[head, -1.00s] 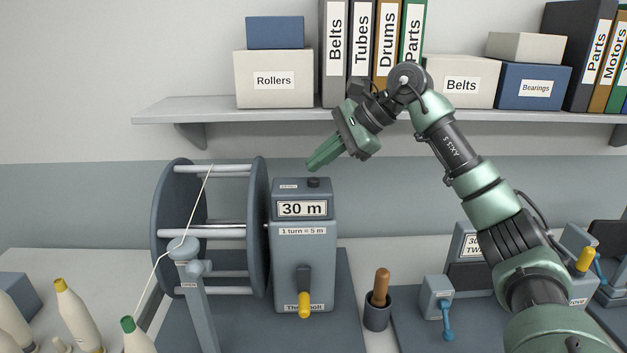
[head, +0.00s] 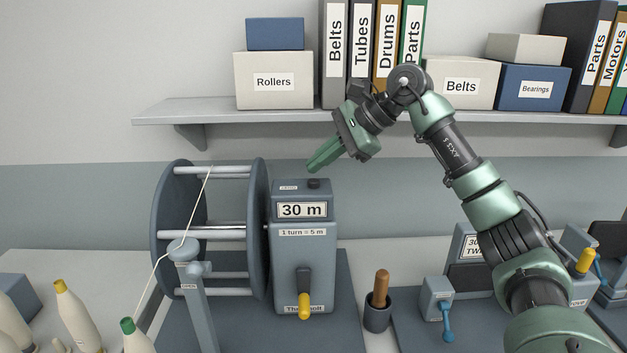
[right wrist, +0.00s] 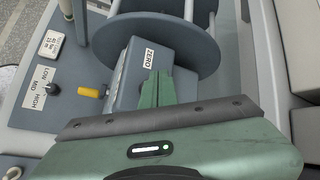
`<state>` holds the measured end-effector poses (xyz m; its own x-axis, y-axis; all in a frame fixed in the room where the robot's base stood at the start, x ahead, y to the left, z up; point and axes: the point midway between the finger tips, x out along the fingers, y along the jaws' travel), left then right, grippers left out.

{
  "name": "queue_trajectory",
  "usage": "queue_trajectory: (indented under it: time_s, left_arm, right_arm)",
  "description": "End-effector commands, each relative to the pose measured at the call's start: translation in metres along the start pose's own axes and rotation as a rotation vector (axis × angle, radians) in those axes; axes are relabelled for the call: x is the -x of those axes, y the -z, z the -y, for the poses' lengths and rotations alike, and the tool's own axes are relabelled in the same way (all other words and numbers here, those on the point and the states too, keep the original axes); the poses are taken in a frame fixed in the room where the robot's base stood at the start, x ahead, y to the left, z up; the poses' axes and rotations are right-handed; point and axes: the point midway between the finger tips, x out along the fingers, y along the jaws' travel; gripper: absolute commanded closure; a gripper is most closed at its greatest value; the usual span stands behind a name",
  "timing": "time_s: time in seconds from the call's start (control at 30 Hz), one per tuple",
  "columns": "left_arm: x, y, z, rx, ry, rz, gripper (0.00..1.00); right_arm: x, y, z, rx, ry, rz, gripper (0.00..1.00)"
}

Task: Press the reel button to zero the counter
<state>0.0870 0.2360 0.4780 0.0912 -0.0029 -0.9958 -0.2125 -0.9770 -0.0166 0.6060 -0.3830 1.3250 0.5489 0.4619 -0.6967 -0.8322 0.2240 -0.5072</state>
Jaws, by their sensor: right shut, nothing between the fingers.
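The reel (head: 258,230) stands on the left, with a grey counter box (head: 302,245) joined to its right side. The counter window (head: 302,210) reads "30 m". A dark round button (head: 313,183) sits on the box top, beside a small label. In the right wrist view that label (right wrist: 150,53) reads "ZERO". My right gripper (head: 312,168) is shut and empty, its fingertips above the box top near the button, apparently not touching it. In the right wrist view my fingers (right wrist: 157,78) hide the button. My left gripper is not in view.
A crank with a yellow handle (head: 304,305) is on the box front. A shelf (head: 230,120) with boxes and binders runs behind my right arm. A cup (head: 377,315) with a wooden handle stands right of the box; bobbins (head: 78,315) stand at the left.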

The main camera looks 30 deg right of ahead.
Motion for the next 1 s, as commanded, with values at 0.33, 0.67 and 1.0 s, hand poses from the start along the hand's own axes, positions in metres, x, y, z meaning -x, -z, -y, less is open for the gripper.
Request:
queue_trajectory:
  time_s: [0.33, 0.67, 1.0]
  left_arm:
    - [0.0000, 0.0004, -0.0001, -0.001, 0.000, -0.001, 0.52]
    - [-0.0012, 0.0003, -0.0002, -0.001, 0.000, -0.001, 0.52]
    - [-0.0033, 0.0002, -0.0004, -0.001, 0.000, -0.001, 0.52]
  right_arm:
    - [-0.0001, 0.0000, 0.0000, 0.000, 0.000, 0.000, 1.00]
    - [-0.0017, 0.0013, -0.0013, 0.000, -0.001, 0.000, 1.00]
    - [-0.0057, 0.0042, -0.0044, 0.000, 0.000, 0.000, 1.00]
